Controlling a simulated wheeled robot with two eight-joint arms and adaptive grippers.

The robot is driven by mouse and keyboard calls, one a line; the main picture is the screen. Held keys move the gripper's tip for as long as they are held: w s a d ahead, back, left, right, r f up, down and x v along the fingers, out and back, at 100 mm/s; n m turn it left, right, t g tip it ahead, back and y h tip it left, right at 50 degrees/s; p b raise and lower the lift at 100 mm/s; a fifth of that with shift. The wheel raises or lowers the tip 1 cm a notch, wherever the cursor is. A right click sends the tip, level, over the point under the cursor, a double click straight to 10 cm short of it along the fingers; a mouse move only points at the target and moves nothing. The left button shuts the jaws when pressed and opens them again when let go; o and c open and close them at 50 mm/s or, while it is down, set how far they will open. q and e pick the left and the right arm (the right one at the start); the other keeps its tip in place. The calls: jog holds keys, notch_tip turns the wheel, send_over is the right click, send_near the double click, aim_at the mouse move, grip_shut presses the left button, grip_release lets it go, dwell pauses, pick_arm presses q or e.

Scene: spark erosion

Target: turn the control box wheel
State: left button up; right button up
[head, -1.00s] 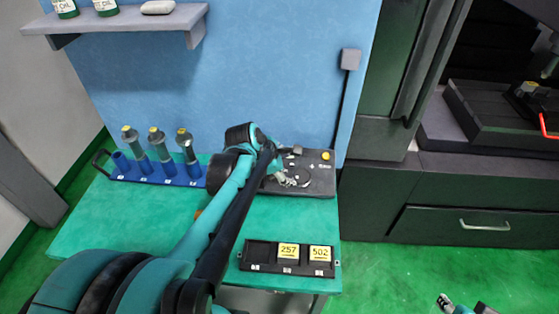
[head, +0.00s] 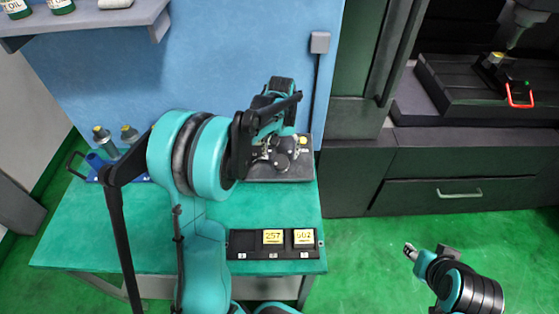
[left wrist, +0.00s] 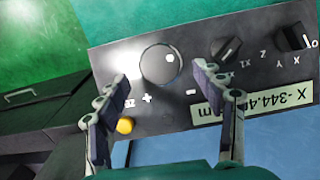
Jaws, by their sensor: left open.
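The control box (head: 272,175) is a dark slab at the back of the green table. In the left wrist view the control box (left wrist: 175,118) appears upside down, with a round dark wheel (left wrist: 160,65) bearing a small pale spot. My left gripper (head: 272,150) is over the box, and its arm hides part of it. In the left wrist view the left gripper (left wrist: 160,75) is open, its fingers on either side of the wheel in the picture; I cannot tell whether they touch it. My right gripper (head: 409,250) is away from the table at lower right; its jaws are too small to read.
The box also carries two selector knobs (left wrist: 225,48) (left wrist: 292,37), a yellow button (left wrist: 125,126) and a display (left wrist: 252,100). A black tray with yellow number plates (head: 273,237) lies in front. A blue rack (head: 95,162) stands left, partly hidden by my arm.

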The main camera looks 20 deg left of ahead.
aim_at(281, 161)
pick_arm(q)
jog(key=shift+f+b, duration=0.4)
jog(key=shift+f, duration=1.55)
jog(key=c, duration=1.2)
jog(key=shift+o, duration=0.2)
